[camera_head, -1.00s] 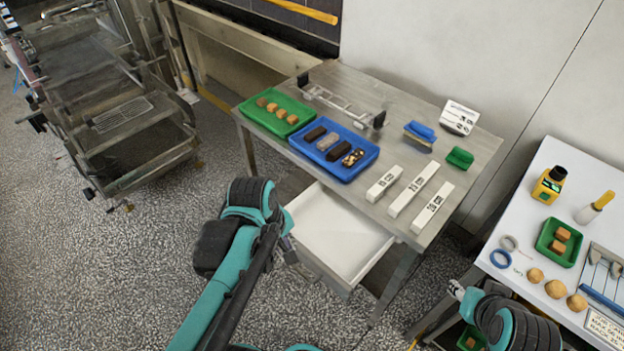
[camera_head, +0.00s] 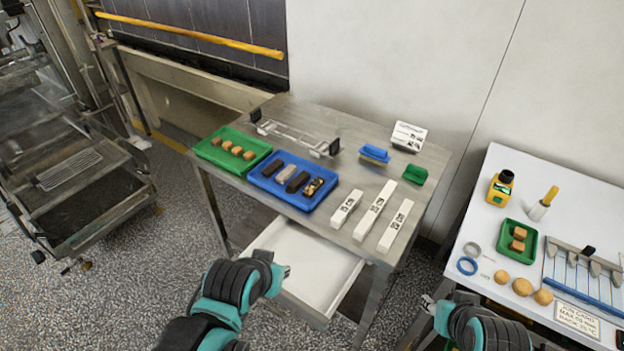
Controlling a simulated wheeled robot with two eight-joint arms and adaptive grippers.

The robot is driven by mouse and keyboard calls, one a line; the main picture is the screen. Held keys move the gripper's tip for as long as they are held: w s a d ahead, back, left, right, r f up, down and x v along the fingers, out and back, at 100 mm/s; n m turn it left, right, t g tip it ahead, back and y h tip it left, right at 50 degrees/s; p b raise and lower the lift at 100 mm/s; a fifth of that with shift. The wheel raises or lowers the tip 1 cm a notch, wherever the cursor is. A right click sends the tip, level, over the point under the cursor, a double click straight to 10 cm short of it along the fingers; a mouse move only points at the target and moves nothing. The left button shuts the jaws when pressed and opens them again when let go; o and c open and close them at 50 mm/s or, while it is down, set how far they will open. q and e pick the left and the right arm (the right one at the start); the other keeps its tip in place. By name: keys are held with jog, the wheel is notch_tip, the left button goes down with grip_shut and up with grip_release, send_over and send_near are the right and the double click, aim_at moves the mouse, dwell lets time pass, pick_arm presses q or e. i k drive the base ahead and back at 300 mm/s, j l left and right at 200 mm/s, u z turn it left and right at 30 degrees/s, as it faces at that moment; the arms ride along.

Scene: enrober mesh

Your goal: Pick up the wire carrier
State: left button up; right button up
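The wire carrier (camera_head: 293,134) is a long, thin metal frame with a black block at each end. It lies at the back of the steel table (camera_head: 345,150), behind the green and blue trays. My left gripper (camera_head: 284,272) is low in front of the table, beside the open drawer and well short of the carrier. My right gripper (camera_head: 428,301) is between the steel table and the white table, far from the carrier. Both grippers are small and partly hidden by my own wrists, so their finger opening cannot be made out. Nothing shows held in either.
A green tray (camera_head: 200,149) and a blue tray (camera_head: 258,182) hold small pieces in front of the carrier. A white drawer (camera_head: 305,262) stands open below.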

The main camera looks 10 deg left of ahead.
aim_at(35, 181)
jog(key=u, duration=2.1)
jog(key=i+j+z, duration=0.1)
jog(key=i, duration=0.45)
